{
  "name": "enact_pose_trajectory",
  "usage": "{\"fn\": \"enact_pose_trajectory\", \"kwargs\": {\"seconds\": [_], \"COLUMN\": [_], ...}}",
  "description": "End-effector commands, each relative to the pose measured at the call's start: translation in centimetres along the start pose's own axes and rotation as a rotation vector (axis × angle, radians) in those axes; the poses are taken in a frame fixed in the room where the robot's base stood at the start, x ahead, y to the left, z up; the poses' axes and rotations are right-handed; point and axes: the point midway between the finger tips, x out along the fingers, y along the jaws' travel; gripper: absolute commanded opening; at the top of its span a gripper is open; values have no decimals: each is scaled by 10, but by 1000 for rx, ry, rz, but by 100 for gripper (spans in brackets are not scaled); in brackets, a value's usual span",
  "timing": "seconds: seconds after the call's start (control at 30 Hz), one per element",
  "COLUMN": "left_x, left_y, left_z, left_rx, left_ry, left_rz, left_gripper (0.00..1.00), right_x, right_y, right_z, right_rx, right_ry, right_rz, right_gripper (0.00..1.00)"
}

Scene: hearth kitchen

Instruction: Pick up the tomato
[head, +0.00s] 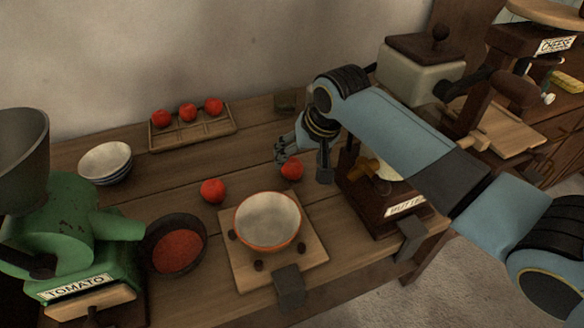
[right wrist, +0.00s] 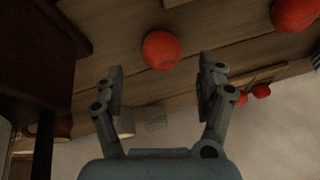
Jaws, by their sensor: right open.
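A loose red tomato (head: 291,169) lies on the wooden table just below my right gripper (head: 284,150). In the right wrist view this tomato (right wrist: 160,50) appears centred, just past the gap between the fingertips (right wrist: 161,70); the fingers are spread and nothing is between them. Another loose tomato (head: 212,190) lies to its left, and it shows at the top right of the right wrist view (right wrist: 294,14). Three more tomatoes (head: 187,112) sit in a wooden tray (head: 194,134) at the back. My left gripper is not in view.
A white bowl with an orange rim (head: 268,220) stands on a board in front. A dark bowl of red sauce (head: 176,251) and a green machine labelled TOMATO (head: 72,230) are left. White bowls (head: 105,162) stand behind. A dark labelled box (head: 378,210) stands close right of the tomato.

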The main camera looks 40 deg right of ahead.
Motion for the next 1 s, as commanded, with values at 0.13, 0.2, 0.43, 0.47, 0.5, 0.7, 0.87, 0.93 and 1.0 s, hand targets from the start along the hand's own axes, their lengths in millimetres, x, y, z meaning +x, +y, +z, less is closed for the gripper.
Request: {"fn": "enact_pose_trajectory", "kwargs": {"seconds": [0.13, 0.2, 0.43, 0.47, 0.5, 0.7, 0.87, 0.93, 1.0], "left_x": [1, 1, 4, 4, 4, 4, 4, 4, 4], "left_y": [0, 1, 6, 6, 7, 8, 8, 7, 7], "left_z": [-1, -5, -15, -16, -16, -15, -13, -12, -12], "left_rx": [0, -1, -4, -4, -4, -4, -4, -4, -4], "left_ry": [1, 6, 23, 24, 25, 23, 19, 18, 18], "left_rz": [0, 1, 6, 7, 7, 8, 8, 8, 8], "left_gripper": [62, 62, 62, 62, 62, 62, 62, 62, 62], "right_x": [14, 26, 54, 54, 55, 54, 54, 54, 54], "right_y": [-1, -3, -3, -3, -3, -3, -3, -3, -3], "right_z": [1, 1, 1, 1, 1, 1, 1, 1, 1], "right_rx": [1, 1, 0, 0, -1, -1, -1, -1, -1], "right_ry": [-2, -2, 0, 0, 0, 0, 0, 0, 0], "right_rz": [1, 0, 0, 0, 0, 0, 0, 0, 0], "right_gripper": [73, 73, 73, 73, 73, 68, 47, 38, 29]}}
